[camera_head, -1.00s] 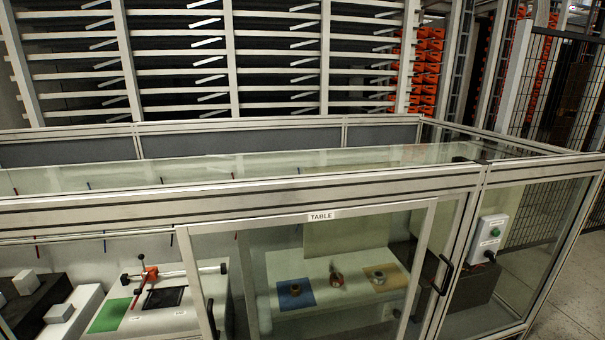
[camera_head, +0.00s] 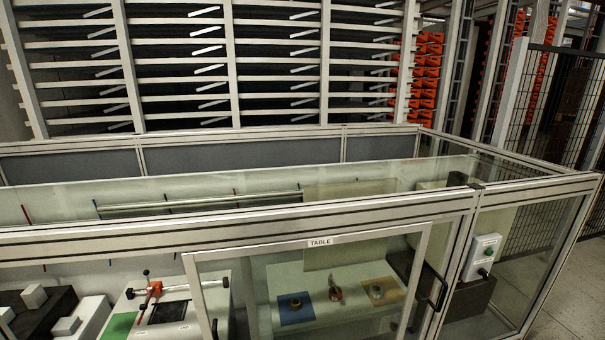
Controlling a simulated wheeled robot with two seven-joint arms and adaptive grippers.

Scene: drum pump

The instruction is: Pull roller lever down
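A device with a red body and a lever (camera_head: 152,288) stands on a white bench (camera_head: 207,300) behind glass at the lower left. A metal bar runs right from it and ends in a dark knob. A black plate and a green square (camera_head: 120,325) lie beside it. I cannot tell which part is the roller lever. Neither of my grippers is in view.
A framed glass enclosure (camera_head: 320,228) marked TABLE stands between me and the benches, with a dark door handle (camera_head: 438,290). A control box with a green button (camera_head: 484,256) is at the right. Bare floor (camera_head: 560,290) shows at the far right.

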